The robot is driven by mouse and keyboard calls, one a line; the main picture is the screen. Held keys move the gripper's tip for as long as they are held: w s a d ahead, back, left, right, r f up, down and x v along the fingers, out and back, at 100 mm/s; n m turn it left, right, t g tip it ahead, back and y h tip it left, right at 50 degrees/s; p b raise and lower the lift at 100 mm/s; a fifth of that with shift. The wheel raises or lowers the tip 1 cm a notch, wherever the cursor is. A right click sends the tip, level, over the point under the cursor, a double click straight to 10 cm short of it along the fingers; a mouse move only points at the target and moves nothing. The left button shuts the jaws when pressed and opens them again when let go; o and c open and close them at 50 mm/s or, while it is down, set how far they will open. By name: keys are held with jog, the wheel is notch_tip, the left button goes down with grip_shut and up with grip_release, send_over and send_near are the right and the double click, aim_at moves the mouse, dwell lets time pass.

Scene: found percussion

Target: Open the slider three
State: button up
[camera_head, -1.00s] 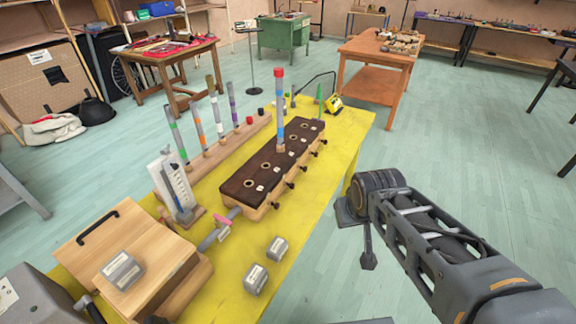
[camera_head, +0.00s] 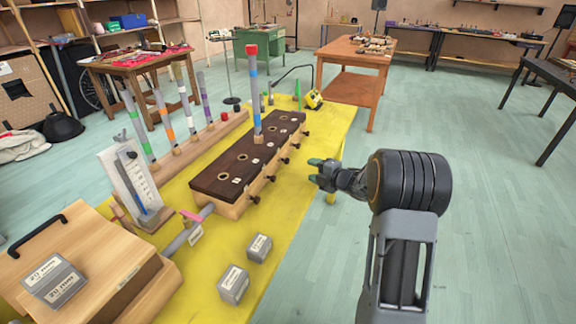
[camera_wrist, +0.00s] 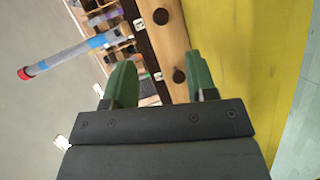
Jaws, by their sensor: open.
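A long wooden box (camera_head: 228,208) with a dark top and several holes stands on the yellow table. Small dark slider knobs (camera_head: 284,160) line its right side. A striped tube (camera_head: 255,105) stands upright in one hole. My gripper (camera_head: 318,171) is open and empty, right of the box and apart from it. In the wrist view, one knob (camera_wrist: 180,75) shows between the green fingers (camera_wrist: 160,82), farther off along the wooden face. Another knob (camera_wrist: 161,16) is above it. Small number labels (camera_wrist: 138,25) are on the dark top, too small to read surely.
Several striped tubes stand in a wooden rack (camera_head: 200,140) left of the box. Grey weights (camera_head: 233,284) lie on the yellow table (camera_head: 292,205) in front. A white gauge (camera_head: 132,180) and a wooden case (camera_head: 85,260) are at the left. The floor right of the table is clear.

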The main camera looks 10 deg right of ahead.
aim_at(288, 161)
jog(key=x, duration=1.3)
grip_shut()
